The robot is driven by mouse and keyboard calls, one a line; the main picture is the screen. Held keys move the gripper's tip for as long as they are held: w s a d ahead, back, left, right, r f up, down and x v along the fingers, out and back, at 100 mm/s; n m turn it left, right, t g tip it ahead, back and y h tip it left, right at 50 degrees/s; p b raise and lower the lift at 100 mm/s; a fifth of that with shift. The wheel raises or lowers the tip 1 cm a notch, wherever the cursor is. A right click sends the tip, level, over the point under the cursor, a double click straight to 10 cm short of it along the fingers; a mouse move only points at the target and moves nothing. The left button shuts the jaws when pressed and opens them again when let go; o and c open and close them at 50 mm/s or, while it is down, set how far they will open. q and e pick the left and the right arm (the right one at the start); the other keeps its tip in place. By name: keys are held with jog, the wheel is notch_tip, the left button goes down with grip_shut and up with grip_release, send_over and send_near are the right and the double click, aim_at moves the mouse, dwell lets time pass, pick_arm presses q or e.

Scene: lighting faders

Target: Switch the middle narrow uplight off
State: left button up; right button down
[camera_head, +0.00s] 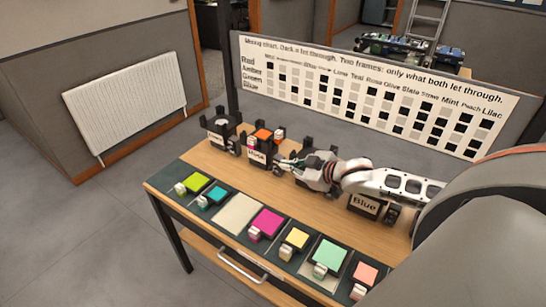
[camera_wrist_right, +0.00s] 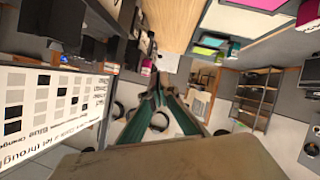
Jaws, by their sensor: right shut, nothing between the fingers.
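Several black uplights stand along the back of the wooden table. The leftmost uplight (camera_head: 219,128) has a pale label and a round top. The second uplight (camera_head: 257,156) has an orange square on top and a white label. A third uplight (camera_head: 314,153) is partly hidden behind my right arm. The rightmost visible one, the uplight labelled Blue (camera_head: 364,206), is partly covered by my arm. I cannot tell which are narrow. My right gripper (camera_head: 279,165) is shut and empty, just right of the second uplight. Its fingers also show in the right wrist view (camera_wrist_right: 158,88). My left gripper is not in view.
Coloured filter squares with small pale holders line the table's front, among them a magenta square (camera_head: 266,222) and a mint square (camera_head: 328,254). A mixing chart board (camera_head: 370,95) stands behind the table. A white radiator (camera_head: 125,105) hangs at left.

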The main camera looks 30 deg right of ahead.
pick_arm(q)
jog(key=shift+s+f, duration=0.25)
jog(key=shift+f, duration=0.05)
pick_arm(e)
jog(key=w+f, duration=0.7)
jog(key=w, duration=0.2)
jog(key=shift+d+f, duration=0.2)
jog(key=shift+d, duration=0.1)
dwell(0.4)
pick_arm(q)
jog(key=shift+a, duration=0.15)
pick_arm(e)
jog(key=shift+w, duration=0.1)
